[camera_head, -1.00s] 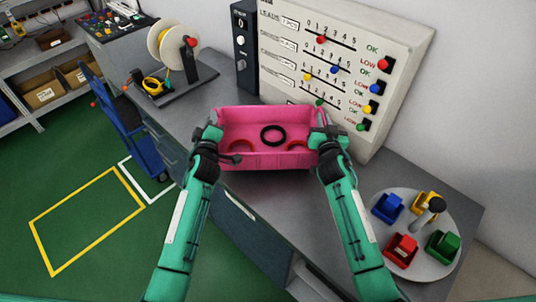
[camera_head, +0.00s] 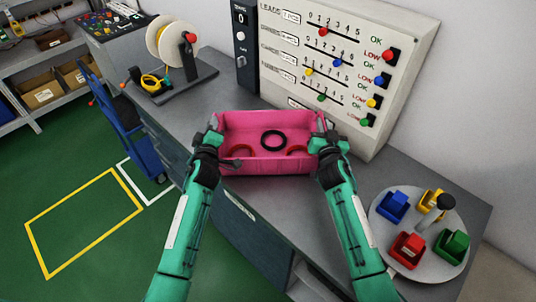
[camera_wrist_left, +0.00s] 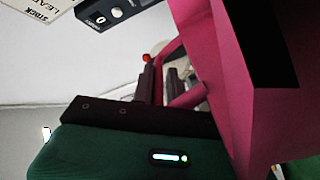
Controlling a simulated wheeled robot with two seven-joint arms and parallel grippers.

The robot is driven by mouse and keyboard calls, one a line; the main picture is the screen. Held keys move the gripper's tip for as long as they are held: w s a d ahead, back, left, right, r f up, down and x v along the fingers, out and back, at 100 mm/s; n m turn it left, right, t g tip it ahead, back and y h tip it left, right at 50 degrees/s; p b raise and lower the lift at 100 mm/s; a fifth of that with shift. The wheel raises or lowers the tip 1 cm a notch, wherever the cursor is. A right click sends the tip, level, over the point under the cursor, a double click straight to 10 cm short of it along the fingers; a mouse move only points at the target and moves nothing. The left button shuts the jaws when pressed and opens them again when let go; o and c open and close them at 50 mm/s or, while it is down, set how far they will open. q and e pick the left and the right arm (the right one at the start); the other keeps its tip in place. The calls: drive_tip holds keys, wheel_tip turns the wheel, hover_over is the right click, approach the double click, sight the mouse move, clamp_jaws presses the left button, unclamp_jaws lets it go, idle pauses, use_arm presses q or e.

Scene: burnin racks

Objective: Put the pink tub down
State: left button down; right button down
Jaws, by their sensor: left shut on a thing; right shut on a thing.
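The pink tub (camera_head: 268,163) is in the middle of the head view, over the grey bench top near its front edge. A black ring and two red rings lie in it. My left gripper (camera_head: 213,133) is shut on the tub's left end, and my right gripper (camera_head: 324,133) is shut on its right end. In the left wrist view the tub (camera_wrist_left: 280,120) fills the right side, with the dark fingers of my left gripper (camera_wrist_left: 160,82) at its pink handle. Whether the tub's bottom touches the bench cannot be told.
A panel with coloured sliders (camera_head: 345,65) stands behind the tub. A spool stand (camera_head: 170,85) is at the back left. A round turntable (camera_head: 440,265) with small coloured bins is at the right. Bare bench top (camera_head: 270,200) shows in front of the tub.

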use_arm(q)
drive_tip(key=shift+d+f, duration=0.15)
drive_tip(key=shift+d, duration=0.2)
use_arm(e)
drive_tip(key=shift+a+f, duration=0.3)
drive_tip(key=shift+a, duration=0.05)
use_arm(q)
drive_tip(key=c, duration=1.8)
unclamp_jaws()
drive_tip(key=shift+f, duration=0.1)
use_arm(e)
drive_tip(key=c, duration=1.8)
unclamp_jaws()
drive_tip(key=shift+s, duration=0.1)
drive_tip(key=shift+c, duration=0.2)
use_arm(q)
drive_tip(key=o, duration=0.4)
use_arm(e)
drive_tip(key=o, duration=0.4)
use_arm(q)
drive_tip(key=shift+a, duration=0.15)
use_arm(e)
drive_tip(key=shift+d, duration=0.15)
use_arm(q)
drive_tip(key=shift+s, duration=0.1)
use_arm(e)
drive_tip(key=shift+d, duration=0.1)
